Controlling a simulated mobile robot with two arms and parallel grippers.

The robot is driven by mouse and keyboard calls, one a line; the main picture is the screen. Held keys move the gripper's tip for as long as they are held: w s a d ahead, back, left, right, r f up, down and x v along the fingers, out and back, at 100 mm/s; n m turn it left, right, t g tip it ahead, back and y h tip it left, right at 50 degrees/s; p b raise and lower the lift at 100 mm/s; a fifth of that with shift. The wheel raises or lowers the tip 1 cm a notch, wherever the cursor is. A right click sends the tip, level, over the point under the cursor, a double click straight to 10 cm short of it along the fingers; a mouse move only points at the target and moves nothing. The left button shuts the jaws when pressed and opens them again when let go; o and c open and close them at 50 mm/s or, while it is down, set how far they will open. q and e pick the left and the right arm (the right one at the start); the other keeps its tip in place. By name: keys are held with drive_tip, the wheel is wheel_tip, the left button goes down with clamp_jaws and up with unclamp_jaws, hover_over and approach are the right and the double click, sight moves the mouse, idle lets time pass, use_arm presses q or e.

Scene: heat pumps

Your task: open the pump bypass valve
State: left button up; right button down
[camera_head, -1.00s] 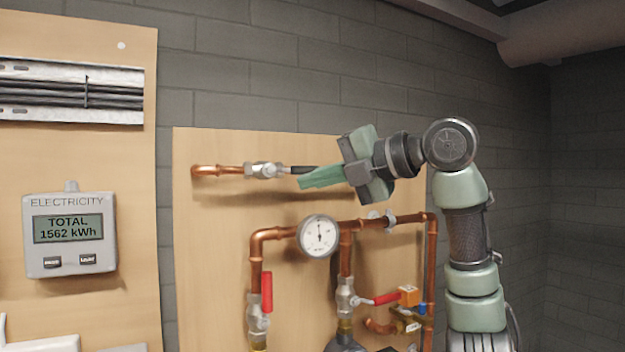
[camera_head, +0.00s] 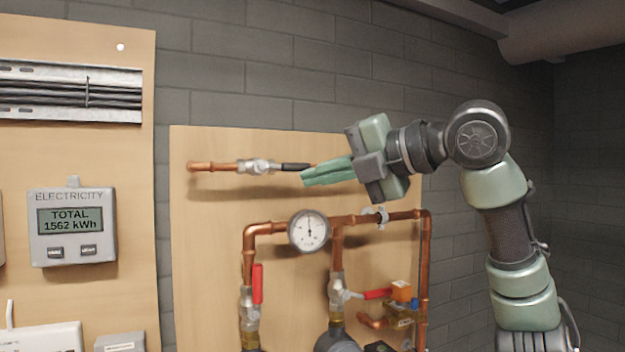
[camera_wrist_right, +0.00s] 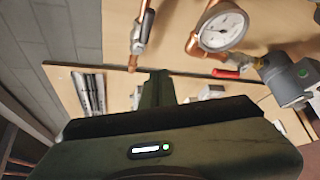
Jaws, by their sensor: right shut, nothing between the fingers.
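The valve with the black lever (camera_head: 296,167) sits on the upper horizontal copper pipe, which I take to be the bypass. Its silver body (camera_head: 258,167) is left of the lever, and the lever lies roughly in line with the pipe, pointing right. The same lever shows in the wrist view (camera_wrist_right: 146,27). My right gripper (camera_head: 304,179) is shut and empty, its fingertips just below and right of the lever's end, apart from it as far as I can tell. It also shows in the wrist view (camera_wrist_right: 158,75). My left gripper is not in view.
Below are a round gauge (camera_head: 309,231), a vertical red lever (camera_head: 257,284) and a slanting red lever (camera_head: 377,294), near copper pipes and a grey pump (camera_head: 337,342). An electricity meter (camera_head: 72,226) hangs on the left board. Right of my arm is bare wall.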

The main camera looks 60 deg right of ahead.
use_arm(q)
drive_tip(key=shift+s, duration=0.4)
use_arm(e)
drive_tip(key=shift+v, duration=1.15)
